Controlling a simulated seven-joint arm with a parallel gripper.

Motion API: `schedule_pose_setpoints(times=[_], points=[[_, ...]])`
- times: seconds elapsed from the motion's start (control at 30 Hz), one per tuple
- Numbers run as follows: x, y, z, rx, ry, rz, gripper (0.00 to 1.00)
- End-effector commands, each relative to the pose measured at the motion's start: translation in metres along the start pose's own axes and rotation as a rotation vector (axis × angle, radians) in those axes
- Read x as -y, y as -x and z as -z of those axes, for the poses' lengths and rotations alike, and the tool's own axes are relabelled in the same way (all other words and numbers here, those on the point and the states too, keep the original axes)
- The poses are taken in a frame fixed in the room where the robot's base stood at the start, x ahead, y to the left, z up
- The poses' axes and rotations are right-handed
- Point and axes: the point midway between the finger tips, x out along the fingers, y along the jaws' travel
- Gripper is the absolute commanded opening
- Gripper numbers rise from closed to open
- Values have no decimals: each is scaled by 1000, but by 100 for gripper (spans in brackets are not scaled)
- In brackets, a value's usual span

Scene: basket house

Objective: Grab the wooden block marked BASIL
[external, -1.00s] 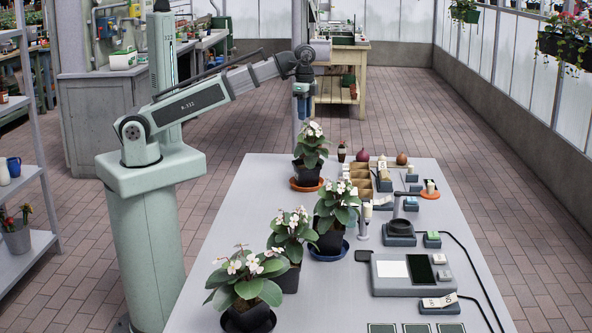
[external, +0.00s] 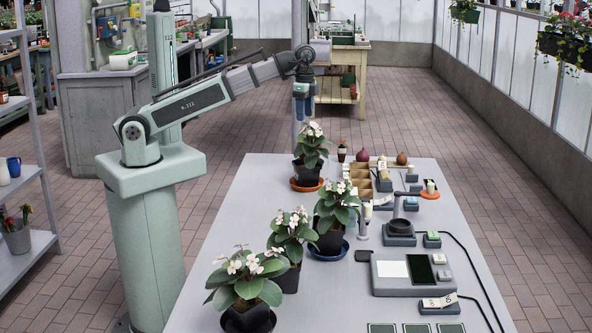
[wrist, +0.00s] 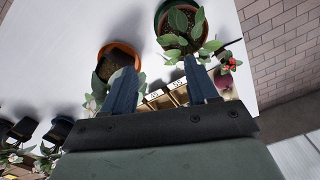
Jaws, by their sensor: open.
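My gripper (external: 301,112) hangs high above the far left end of the grey table, behind the farthest potted plant. In the wrist view my gripper (wrist: 163,88) has its two dark blue fingers spread apart, with nothing held between them. A wooden compartment box (external: 361,186) stands on the far part of the table, and its pale labelled pieces (wrist: 154,97) show partly between the fingers in the wrist view. I cannot read BASIL on any piece, so I cannot tell which block is marked so.
Several white-flowered potted plants (external: 323,216) line the table's left and middle. A purple onion-like bulb (external: 363,155) sits behind the box. The table's left strip (external: 235,220) is bare.

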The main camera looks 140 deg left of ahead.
Motion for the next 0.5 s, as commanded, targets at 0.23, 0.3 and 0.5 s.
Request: schedule_pose_setpoints(times=[0.23,0.3,0.5], points=[[-2,0,2,0,-5,0,58],[-9,0,6,0,-19,0,58],[-57,-1,34,2,-113,-1,58]])
